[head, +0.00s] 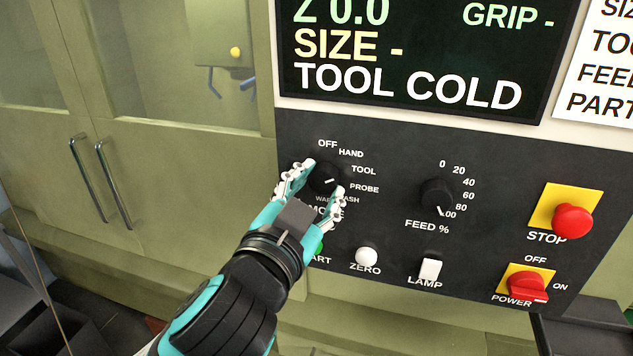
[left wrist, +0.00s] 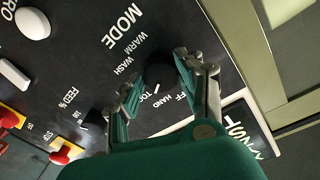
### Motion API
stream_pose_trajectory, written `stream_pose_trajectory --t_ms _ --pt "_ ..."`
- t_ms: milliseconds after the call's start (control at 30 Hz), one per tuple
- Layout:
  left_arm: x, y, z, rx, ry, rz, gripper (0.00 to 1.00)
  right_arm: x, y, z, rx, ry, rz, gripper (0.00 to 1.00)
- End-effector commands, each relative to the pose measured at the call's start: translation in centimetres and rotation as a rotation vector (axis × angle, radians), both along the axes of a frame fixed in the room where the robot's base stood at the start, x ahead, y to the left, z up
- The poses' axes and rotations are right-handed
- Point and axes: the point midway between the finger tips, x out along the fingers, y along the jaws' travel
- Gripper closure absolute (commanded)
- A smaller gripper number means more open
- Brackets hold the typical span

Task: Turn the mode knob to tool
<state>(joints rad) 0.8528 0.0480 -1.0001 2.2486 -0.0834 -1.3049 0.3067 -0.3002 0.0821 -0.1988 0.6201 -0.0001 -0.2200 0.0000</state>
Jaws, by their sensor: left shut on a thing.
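The black mode knob (head: 325,180) sits on the dark control panel, ringed by the labels OFF, HAND, TOOL, PROBE, WASH and WARM. Its white pointer line slants up and right, roughly toward TOOL. My left gripper (head: 323,177) is shut on the knob, one finger on its upper left side and one on its lower right. In the left wrist view the knob (left wrist: 158,73) shows between the fingertips (left wrist: 157,66), its white mark on the side of the TOOL label (left wrist: 149,96). The fingers partly cover the WARM and WASH labels in the head view. My right gripper is not in view.
The feed knob (head: 437,195) is to the right. Below are the white zero button (head: 366,257), the lamp switch (head: 429,269) and a partly hidden green button (head: 319,249). The red stop button (head: 573,220) and power switch (head: 527,287) are far right. The screen (head: 420,55) reads TOOL COLD.

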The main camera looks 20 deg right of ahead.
Motion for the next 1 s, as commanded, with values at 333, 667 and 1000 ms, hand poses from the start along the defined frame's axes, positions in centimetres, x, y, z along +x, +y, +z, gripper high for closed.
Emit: stream_pose_trajectory --t_ms 333,667,1000 --pt "0.05 0.06 0.18 0.156 -0.106 0.001 0.94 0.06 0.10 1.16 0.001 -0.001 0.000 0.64" --pt "0.06 0.06 0.11 0.197 -0.134 0.001 0.94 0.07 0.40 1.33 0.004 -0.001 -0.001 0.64" --pt "0.06 0.06 0.11 0.197 -0.134 0.001 0.57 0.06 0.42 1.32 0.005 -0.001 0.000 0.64"
